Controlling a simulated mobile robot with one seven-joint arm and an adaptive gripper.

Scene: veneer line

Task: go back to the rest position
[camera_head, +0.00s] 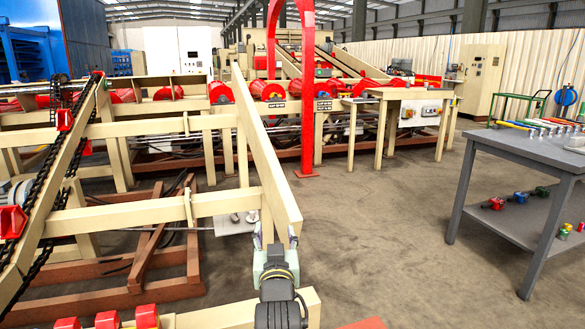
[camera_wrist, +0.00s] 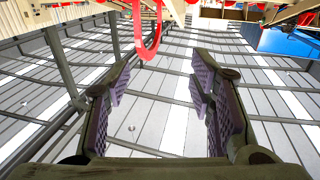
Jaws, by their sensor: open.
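My gripper (camera_head: 275,238) is at the lower middle of the head view, in front of a long cream beam of the line frame. Its two fingers point up and are spread apart. The wrist view shows the two padded fingers (camera_wrist: 160,80) wide apart with nothing between them. Behind them is the roof with its light strips, so the gripper appears to point upward. I cannot tell how close the fingers are to the beam.
The cream conveyor frame (camera_head: 160,213) fills the left, with chains and red rollers. A red arch (camera_head: 307,110) stands mid-view. A grey table (camera_head: 530,147) at right holds several coloured tools, with small items on its lower shelf (camera_head: 515,215). Floor (camera_head: 390,230) between is clear.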

